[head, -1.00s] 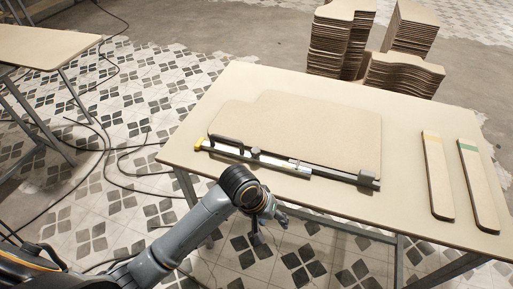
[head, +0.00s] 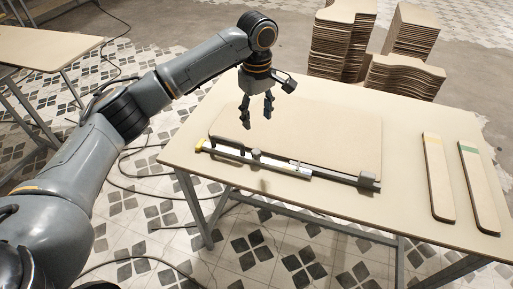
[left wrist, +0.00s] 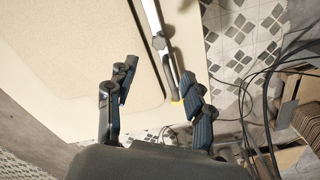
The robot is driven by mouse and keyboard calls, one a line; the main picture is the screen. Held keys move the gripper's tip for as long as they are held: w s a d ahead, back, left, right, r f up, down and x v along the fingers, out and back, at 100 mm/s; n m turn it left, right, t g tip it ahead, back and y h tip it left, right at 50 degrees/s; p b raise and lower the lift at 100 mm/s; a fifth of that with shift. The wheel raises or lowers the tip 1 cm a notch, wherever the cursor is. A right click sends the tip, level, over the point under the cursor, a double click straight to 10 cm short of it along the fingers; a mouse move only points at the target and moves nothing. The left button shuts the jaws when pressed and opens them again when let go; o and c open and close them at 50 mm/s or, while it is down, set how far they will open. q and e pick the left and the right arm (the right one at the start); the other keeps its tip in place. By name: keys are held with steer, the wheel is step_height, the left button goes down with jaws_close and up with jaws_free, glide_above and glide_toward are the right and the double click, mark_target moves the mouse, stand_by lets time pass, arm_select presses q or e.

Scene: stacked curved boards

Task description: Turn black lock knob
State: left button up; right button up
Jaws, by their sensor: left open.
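A long bar clamp (head: 300,170) lies along the front edge of a curved board (head: 330,135) on the table. Its left end is yellow and its right end has a dark block. The black lock knob (head: 256,153) stands up from the bar left of its middle. In the left wrist view the knob (left wrist: 159,43) shows at top centre, on the silver bar. My left gripper (head: 257,119) is open and empty, pointing down above the board, behind the knob in the picture and apart from it. In the left wrist view its fingers (left wrist: 159,78) are spread. My right gripper is not in view.
Two flat strips, one with a yellow mark (head: 437,180) and one with a green mark (head: 480,185), lie at the table's right. Stacks of curved boards (head: 340,45) stand behind the table. The table top (head: 405,205) between clamp and strips is clear. Cables lie on the floor.

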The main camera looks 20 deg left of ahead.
mark_target(256, 151)
arm_select(q)
step_height(256, 151, down, 13)
steer(key=shift+a+f+p, duration=0.1)
steer(key=shift+f+p, duration=0.1)
steer(key=shift+p, duration=0.9)
jaws_close()
